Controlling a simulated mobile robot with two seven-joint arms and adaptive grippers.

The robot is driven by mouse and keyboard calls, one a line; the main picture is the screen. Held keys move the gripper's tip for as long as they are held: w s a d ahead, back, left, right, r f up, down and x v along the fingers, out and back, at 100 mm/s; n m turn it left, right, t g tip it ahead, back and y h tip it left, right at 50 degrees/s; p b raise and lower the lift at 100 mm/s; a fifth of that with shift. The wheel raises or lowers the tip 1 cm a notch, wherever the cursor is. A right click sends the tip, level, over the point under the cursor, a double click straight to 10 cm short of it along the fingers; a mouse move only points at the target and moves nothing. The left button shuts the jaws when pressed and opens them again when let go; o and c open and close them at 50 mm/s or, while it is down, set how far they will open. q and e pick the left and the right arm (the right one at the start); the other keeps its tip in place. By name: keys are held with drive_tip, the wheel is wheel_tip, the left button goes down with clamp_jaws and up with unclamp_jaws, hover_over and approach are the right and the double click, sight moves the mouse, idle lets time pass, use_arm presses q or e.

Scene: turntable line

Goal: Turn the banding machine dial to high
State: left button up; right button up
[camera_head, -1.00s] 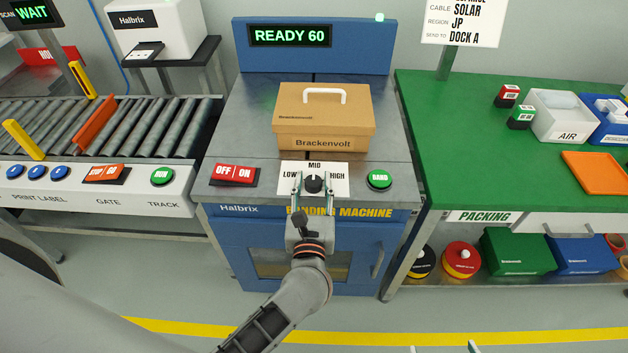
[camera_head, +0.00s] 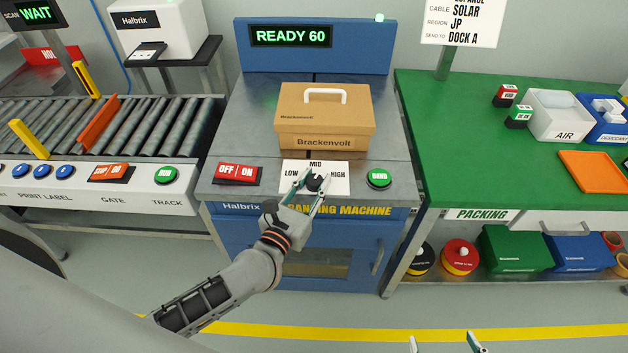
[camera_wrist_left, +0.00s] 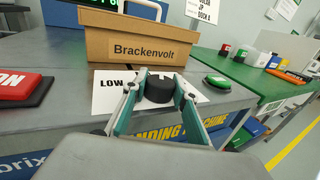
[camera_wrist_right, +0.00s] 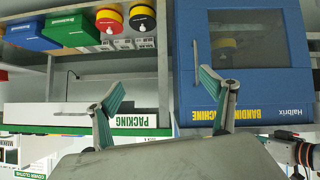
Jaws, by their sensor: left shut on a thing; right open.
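The black dial (camera_head: 315,184) sits on a white plate (camera_head: 296,186) marked LOW, MID and HIGH on the banding machine (camera_head: 226,131). My left gripper (camera_head: 313,180) is shut on the dial, a finger on either side. The left wrist view also shows the dial (camera_wrist_left: 160,88) between the fingers (camera_wrist_left: 159,92). The fingers hide which mark the dial points to. My right gripper (camera_head: 443,344) is open and empty at the lower edge, well away from the machine's top. Its spread fingers also show in the right wrist view (camera_wrist_right: 165,96).
A red OFF/ON switch (camera_head: 236,173) lies left of the dial plate and a green BAND button (camera_head: 379,178) right of it. A Brackenvolt box (camera_head: 324,125) stands behind. The display (camera_head: 290,36) reads READY 60. A green packing table (camera_head: 460,150) stands to the right.

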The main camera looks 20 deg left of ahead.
use_arm(q)
drive_tip(key=m+h+b, duration=0.1)
drive_tip(key=m+h, duration=0.1)
drive_tip(key=h, duration=0.1)
drive_tip(key=shift+a+f+g+h+b, duration=0.1)
drive_tip(key=shift+f+g+h+b, duration=0.1)
drive_tip(key=shift+g+h+b, duration=0.15)
drive_tip(key=shift+m+g+h+b, duration=0.35)
drive_tip(key=shift+m+h+b, duration=0.2)
drive_tip(key=shift+m+h, duration=0.15)
drive_tip(key=shift+m+g+h+b, duration=0.3)
drive_tip(key=shift+h+b, duration=0.05)
drive_tip(key=shift+r+h, duration=0.3)
use_arm(e)
drive_tip(key=shift+w+d+f, duration=0.1)
drive_tip(key=shift+w+f, duration=0.05)
drive_tip(key=shift+f, duration=0.35)
drive_tip(key=shift+w+d+f, duration=0.1)
drive_tip(key=shift+f, duration=0.4)
